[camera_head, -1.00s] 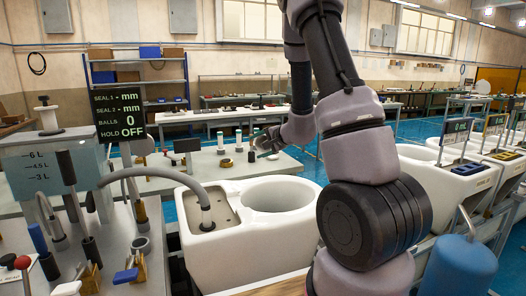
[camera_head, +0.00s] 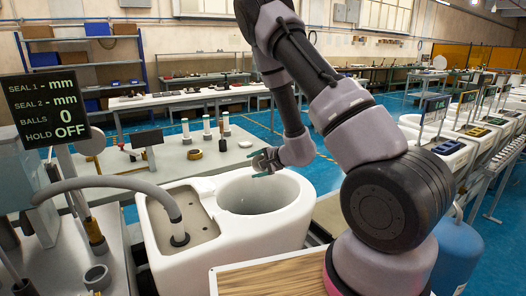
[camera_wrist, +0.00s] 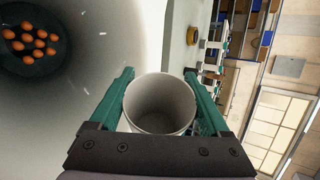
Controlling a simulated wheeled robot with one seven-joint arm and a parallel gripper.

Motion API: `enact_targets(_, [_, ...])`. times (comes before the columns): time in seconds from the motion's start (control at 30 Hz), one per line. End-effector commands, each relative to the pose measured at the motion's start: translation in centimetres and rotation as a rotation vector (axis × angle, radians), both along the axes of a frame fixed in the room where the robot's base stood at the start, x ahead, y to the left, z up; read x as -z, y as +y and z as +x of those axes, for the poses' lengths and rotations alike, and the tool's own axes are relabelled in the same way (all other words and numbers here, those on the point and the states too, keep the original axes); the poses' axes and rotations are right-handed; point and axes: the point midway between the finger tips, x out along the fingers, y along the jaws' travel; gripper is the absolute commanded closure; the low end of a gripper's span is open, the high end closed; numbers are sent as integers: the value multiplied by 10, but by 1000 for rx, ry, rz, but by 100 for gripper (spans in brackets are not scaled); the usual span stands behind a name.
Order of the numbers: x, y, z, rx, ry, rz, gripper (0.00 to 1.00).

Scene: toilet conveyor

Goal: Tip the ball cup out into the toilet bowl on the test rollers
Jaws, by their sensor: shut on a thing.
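The white toilet bowl (camera_head: 285,232) stands in front of me, with a hose running into the tank part on its left. My gripper (camera_head: 262,164) is over the far rim of the bowl opening. In the wrist view my gripper (camera_wrist: 160,76) has its green fingers on either side of the pale ball cup (camera_wrist: 160,104). The cup's mouth faces the camera and its inside looks empty. Several orange balls (camera_wrist: 28,40) lie in the dark drain of the bowl (camera_wrist: 105,100). The cup cannot be made out in the head view, and the rollers are not clearly visible.
A display (camera_head: 58,108) at the left reads BALLS 0 and HOLD OFF. A grey table (camera_head: 180,168) behind the bowl holds several white tubes. A wooden board (camera_head: 270,276) lies in front, and a blue tank (camera_head: 455,255) stands at the right.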

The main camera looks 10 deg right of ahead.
Motion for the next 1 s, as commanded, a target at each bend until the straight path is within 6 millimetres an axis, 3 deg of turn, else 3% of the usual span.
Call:
enact_targets(0.33, [1, 1, 1, -1, 151, 147, 79])
enact_targets(1.0, [-21, 1, 1, -1, 838, 783, 79])
